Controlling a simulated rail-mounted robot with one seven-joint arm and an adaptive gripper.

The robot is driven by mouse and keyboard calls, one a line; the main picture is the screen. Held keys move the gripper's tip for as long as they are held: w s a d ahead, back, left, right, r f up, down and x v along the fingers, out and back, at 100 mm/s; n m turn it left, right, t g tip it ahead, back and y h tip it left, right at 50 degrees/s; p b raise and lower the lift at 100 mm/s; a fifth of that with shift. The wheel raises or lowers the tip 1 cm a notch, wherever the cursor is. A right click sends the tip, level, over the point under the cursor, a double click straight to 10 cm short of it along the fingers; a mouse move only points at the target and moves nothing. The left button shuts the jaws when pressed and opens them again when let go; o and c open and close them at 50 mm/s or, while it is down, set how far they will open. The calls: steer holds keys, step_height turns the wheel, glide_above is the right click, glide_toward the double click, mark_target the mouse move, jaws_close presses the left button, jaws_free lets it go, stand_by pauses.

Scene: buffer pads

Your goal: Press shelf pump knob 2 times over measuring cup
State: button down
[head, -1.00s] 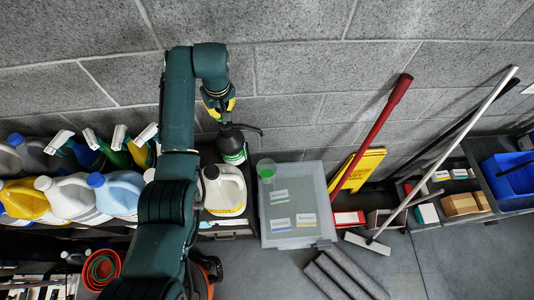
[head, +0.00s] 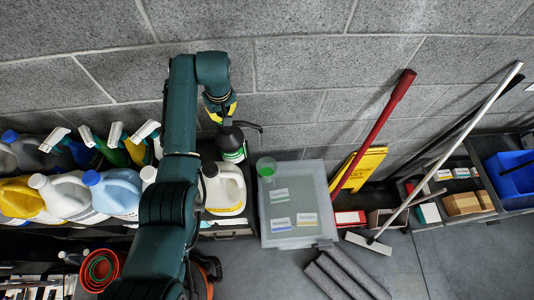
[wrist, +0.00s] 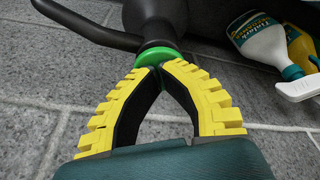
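The black pump bottle (head: 232,146) stands on the shelf by the wall, its spout pointing right in the head view. The green translucent measuring cup (head: 266,168) sits on the grey box lid, right of and nearer than the bottle. My gripper (head: 223,114) is directly above the pump head. In the wrist view, my yellow-padded fingers (wrist: 157,68) come together at their tips, at the green disc of the pump knob (wrist: 158,56). The tips look in contact with the knob, though the exact contact is hard to tell. The black spout (wrist: 95,28) runs to the left there.
A white jug (head: 224,190) stands just in front of the pump bottle. Spray bottles (head: 110,145) and more jugs (head: 115,192) crowd the left. The grey box (head: 292,238) is right of the bottle, with a red-handled tool (head: 375,130) and yellow sign (head: 358,170) beyond.

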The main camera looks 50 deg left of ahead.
steer(key=shift+f, duration=0.1)
steer(key=p+v, duration=0.1)
steer(key=v, duration=0.1)
steer(key=a+p+v, duration=0.1)
steer(key=p+v, duration=0.1)
steer(key=shift+d, duration=0.15)
steer(key=shift+a+v, duration=0.25)
steer(key=shift+v, duration=1)
steer(key=shift+a, duration=0.1)
steer(key=v, duration=0.2)
steer(key=a+v, duration=0.1)
steer(key=v, duration=0.2)
steer(key=shift+w, duration=0.1)
